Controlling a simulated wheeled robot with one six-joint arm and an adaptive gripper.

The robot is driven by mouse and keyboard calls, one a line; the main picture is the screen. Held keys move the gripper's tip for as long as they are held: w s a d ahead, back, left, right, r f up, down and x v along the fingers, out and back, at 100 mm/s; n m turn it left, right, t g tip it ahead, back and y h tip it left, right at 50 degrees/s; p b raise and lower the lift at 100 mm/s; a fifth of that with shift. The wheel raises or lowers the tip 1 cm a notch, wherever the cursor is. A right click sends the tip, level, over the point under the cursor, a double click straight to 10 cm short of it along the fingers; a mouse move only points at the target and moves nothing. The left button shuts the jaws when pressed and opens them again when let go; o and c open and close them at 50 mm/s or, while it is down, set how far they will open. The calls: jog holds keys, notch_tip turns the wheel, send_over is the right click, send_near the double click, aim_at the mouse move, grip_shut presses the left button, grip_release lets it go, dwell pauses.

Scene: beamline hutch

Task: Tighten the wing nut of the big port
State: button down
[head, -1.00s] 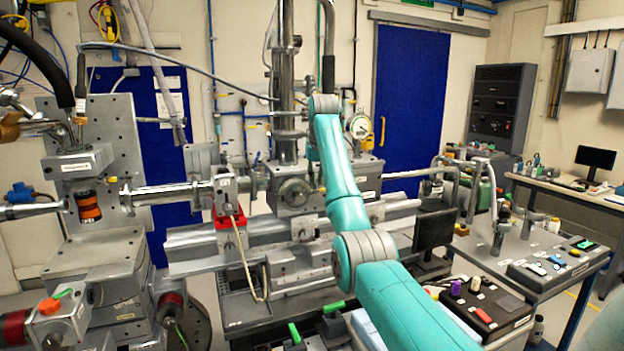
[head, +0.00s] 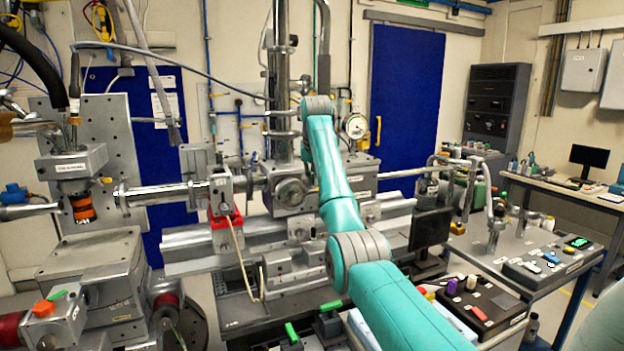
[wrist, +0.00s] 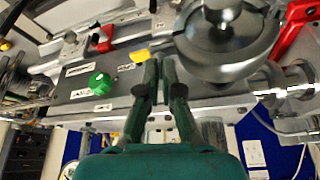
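The grey chamber (head: 291,193) with a round port on its front stands mid-picture in the head view, partly behind my arm. In the wrist view a big round grey fitting (wrist: 228,42), which may be the big port, lies above and right of my gripper (wrist: 160,72). A yellow piece (wrist: 140,55) sits just beyond the left fingertip; I cannot tell whether it is the wing nut. My gripper's green fingers are a narrow gap apart, with nothing seen held. Contact with the chamber cannot be judged. In the head view my gripper is hidden.
A green knob (wrist: 100,83) and a red handle (wrist: 295,22) are close by in the wrist view. A red clamp block (head: 225,220) is left of the chamber. A dark monitor (head: 430,228) and a cart (head: 490,245) with tools stand right.

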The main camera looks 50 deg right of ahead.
jog(key=m+g, duration=0.1)
jog(key=m, duration=0.1)
jog(key=m+h, duration=0.1)
jog(key=m, duration=0.2)
jog(key=shift+w+a+g, duration=0.15)
jog(key=shift+w+g, duration=0.05)
jog(key=shift+g, duration=0.2)
jog(key=m+g, duration=0.1)
jog(key=m, duration=0.1)
jog(key=m+g, duration=0.1)
jog(key=m, duration=0.2)
jog(key=shift+w+r+m, duration=0.1)
jog(key=shift+w+m, duration=0.1)
jog(key=shift+m, duration=0.4)
jog(key=c, duration=1.6)
grip_release()
jog(key=shift+c, duration=0.2)
